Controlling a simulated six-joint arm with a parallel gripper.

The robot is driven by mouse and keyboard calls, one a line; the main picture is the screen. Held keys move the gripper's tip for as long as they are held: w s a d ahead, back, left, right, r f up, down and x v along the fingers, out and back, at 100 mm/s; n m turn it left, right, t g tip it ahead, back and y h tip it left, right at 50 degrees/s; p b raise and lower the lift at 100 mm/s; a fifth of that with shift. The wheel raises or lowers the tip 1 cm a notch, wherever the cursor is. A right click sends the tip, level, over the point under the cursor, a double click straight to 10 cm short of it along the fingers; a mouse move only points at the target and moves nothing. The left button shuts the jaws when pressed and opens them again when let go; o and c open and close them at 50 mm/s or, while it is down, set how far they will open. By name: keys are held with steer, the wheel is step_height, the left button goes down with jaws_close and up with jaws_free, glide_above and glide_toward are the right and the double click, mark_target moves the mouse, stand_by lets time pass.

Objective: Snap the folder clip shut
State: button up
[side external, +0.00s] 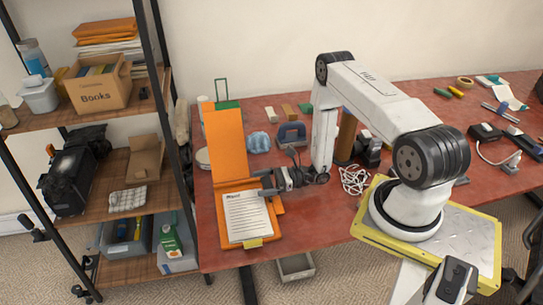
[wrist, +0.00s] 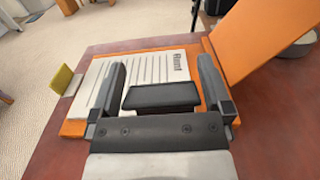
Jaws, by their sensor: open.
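The orange folder (side external: 232,242) lies on the red desk, its cover (side external: 227,140) raised and a printed sheet (side external: 247,215) inside. The sheet also shows in the wrist view (wrist: 150,67). A yellow tab (side external: 253,243) sits at the folder's lower edge; it is at the left in the wrist view (wrist: 62,79). My gripper (side external: 264,185) is at the folder's right side, fingers apart over its near edge in the wrist view (wrist: 162,76). A dark bar (wrist: 160,96) shows between the fingers; I cannot tell whether it is the clip. Contact is unclear.
A ladder shelf (side external: 128,108) with boxes stands left of the desk. A blue crumpled item (side external: 258,142), a dark blue hole punch (side external: 292,134) and a white cable (side external: 354,180) lie near my arm. The desk's front strip (side external: 315,225) right of the folder is clear.

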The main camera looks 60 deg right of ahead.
mark_target(243, 200)
steer(key=c, duration=1)
steer(key=shift+o, duration=0.2)
steer(key=shift+w+a, duration=0.15)
steer(key=shift+w+a+f+g+h, duration=0.15)
steer(key=shift+w+a+g+h, duration=0.1)
steer(key=shift+g+h, duration=0.45)
steer(key=shift+w+a+f+g+h, duration=0.25)
steer(key=shift+g+h, duration=0.35)
steer(key=shift+w+a+f+g+h, duration=0.2)
steer(key=shift+w+a+g+h, duration=0.05)
steer(key=shift+g+h, duration=0.35)
steer(key=shift+w+a+f+g+h, duration=0.25)
steer(key=shift+f+g+h, duration=0.25)
steer(key=shift+g+h, duration=0.25)
steer(key=shift+w+a+f+g+h, duration=0.2)
steer(key=shift+f+g+h, duration=0.25)
steer(key=shift+g+h, duration=0.3)
